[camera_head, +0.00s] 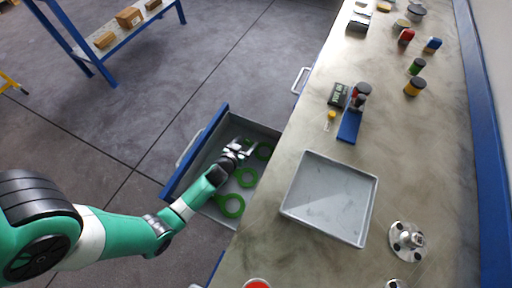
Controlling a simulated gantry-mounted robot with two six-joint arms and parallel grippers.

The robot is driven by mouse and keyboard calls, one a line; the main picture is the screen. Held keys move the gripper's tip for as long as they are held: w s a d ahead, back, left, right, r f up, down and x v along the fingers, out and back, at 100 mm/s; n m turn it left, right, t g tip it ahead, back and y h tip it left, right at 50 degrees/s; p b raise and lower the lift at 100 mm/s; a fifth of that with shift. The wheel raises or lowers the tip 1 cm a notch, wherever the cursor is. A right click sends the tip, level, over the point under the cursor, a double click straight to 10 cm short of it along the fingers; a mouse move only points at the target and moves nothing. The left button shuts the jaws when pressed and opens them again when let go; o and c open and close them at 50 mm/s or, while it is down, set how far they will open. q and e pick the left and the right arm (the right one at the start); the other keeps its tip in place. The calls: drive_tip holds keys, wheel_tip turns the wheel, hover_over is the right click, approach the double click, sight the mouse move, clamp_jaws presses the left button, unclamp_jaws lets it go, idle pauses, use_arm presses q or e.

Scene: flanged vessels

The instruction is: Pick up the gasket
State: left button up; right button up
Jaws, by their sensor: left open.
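Green ring gaskets lie in an open blue-fronted drawer: a near one (222,206), a middle one (255,181) and a far one (268,154). My left arm comes in from the left and reaches over the drawer. My left gripper (248,149) is open above the far part of the drawer, just left of the far gasket and partly covering it. I cannot tell whether it touches that gasket. Nothing shows held in it. My right gripper is out of view.
The drawer (196,151) sticks out from the workbench (287,250). On the bench are a grey tray (327,193), a metal flanged part (406,241), a blue block (349,127) and several small coloured containers. A shelf with boxes (129,17) stands at the far left.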

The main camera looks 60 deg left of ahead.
use_arm(q)
clamp_jaws()
idle(0.3)
drive_tip(key=shift+r, duration=0.1)
wheel_tip(320, 180, up, 28)
drive_tip(key=p, duration=1.3)
drive_tip(key=shift+p, duration=0.4)
